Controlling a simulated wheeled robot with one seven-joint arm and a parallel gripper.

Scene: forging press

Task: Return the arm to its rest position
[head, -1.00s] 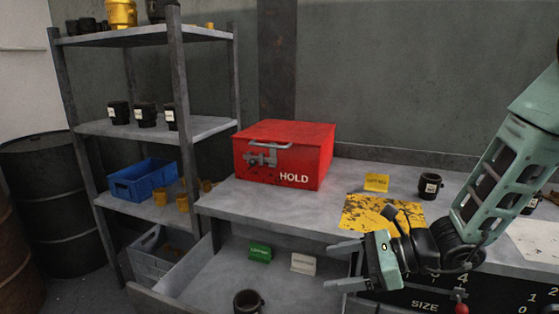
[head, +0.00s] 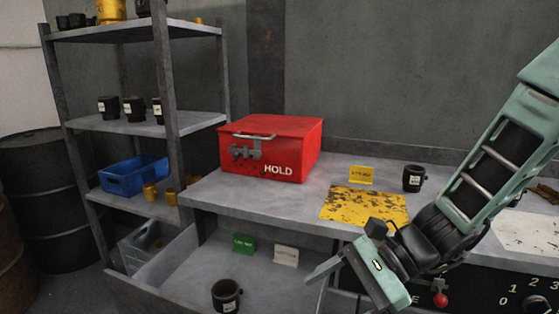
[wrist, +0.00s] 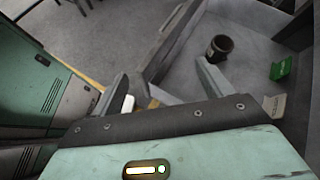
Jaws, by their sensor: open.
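My gripper (head: 335,284) is at the lower middle right of the head view, over the front edge of the open drawer (head: 183,266). In the wrist view my gripper (wrist: 165,85) shows two fingers spread apart with nothing between them. My arm reaches in from the right, in front of the bench (head: 290,207). A dark mug (head: 226,296) stands in the drawer, apart from my fingers; it also shows in the wrist view (wrist: 219,48).
A red HOLD box (head: 270,150), a yellow worn mat (head: 365,204), a yellow tag (head: 361,175) and a dark mug (head: 413,178) are on the bench. A green tag (head: 243,244) and a white tag (head: 286,255) stand in the drawer. Shelves (head: 150,125) stand left.

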